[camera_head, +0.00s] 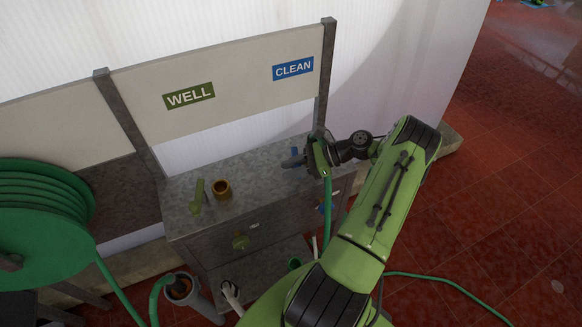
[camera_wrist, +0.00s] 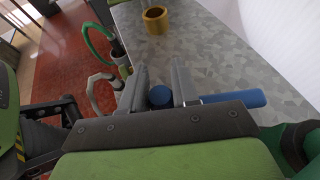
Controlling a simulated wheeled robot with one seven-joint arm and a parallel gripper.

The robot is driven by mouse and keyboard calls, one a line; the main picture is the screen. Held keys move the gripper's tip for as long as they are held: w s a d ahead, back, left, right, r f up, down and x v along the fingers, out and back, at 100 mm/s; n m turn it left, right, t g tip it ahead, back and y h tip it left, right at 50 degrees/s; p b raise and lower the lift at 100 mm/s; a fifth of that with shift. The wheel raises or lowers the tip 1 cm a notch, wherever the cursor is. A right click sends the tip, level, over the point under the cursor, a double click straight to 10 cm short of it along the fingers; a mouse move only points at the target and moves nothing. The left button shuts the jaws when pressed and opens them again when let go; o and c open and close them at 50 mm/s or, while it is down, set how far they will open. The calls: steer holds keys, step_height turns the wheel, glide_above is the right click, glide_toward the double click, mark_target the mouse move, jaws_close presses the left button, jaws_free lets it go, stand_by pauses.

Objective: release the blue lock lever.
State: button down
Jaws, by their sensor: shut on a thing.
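The blue lock lever (camera_wrist: 236,98) shows in the wrist view as a blue bar running out to the right from behind my right finger. A round blue part (camera_wrist: 160,96) of it sits between the two fingers. My gripper (camera_wrist: 160,70) is shut on the lever, with its grey fingers on either side of the round part. In the head view, my gripper (camera_head: 292,162) is over the right end of the grey worktop, under the CLEAN sign (camera_head: 293,68). A small bit of the blue lever (camera_head: 296,152) shows there; the rest is hidden by my fingers and wrist.
A brass ring (camera_head: 221,189) and a green lever (camera_head: 197,197) stand on the worktop's left part. The WELL sign (camera_head: 189,95) is on the back panel. A green hose reel (camera_head: 45,220) is at left. The worktop (camera_head: 255,172) between ring and gripper is clear.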

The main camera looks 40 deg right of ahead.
steer(key=c, duration=0.9)
jaws_free()
steer(key=p+v, duration=0.1)
steer(key=v, duration=1.5)
steer(key=shift+p, duration=0.35)
